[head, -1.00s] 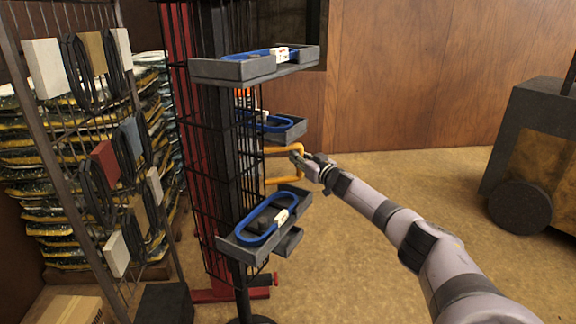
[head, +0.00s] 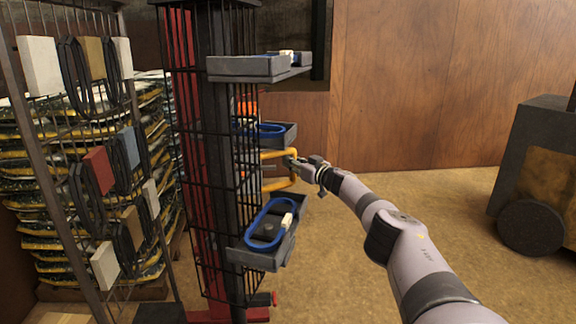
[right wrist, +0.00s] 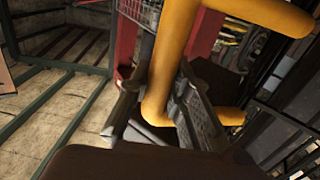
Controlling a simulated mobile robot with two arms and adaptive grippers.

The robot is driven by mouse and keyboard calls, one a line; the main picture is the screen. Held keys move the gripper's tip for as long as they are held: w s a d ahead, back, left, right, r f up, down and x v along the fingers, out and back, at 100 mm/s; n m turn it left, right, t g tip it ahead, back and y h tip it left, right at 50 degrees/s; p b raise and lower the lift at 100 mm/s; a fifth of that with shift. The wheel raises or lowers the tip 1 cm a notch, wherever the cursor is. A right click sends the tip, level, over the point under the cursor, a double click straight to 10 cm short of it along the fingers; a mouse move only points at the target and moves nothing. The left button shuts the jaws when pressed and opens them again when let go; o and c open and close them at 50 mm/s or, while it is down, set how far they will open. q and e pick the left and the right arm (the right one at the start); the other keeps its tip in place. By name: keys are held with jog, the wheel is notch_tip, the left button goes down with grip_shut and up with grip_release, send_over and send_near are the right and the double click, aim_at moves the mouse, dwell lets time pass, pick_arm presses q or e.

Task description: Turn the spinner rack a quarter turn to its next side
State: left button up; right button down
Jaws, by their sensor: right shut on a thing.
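The spinner rack (head: 215,150) is a tall black wire cage standing left of centre in the head view. Grey trays with blue looped belts stick out from it, such as the upper tray (head: 250,68) and the lower tray (head: 262,258). A yellow handle (head: 273,154) juts from the rack's right side. My right gripper (head: 292,163) is shut on this handle. In the right wrist view the yellow handle (right wrist: 170,70) passes between the fingers (right wrist: 160,115). My left gripper is in neither view.
A wire panel (head: 75,150) hung with belts and boxes stands close on the left, with stacked bags (head: 40,220) behind it. A dark wheeled machine (head: 545,180) stands at the far right. The floor (head: 400,180) between is clear.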

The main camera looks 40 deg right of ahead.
jog(key=shift+d, duration=0.25)
jog(key=c, duration=1.4)
grip_release()
jog(key=shift+s, duration=0.1)
jog(key=shift+c, duration=0.2)
jog(key=shift+a, duration=0.1)
jog(key=shift+f, duration=0.1)
jog(key=shift+s+f, duration=0.1)
jog(key=shift+s, duration=0.35)
jog(key=s, duration=1.1)
jog(key=shift+a, duration=0.3)
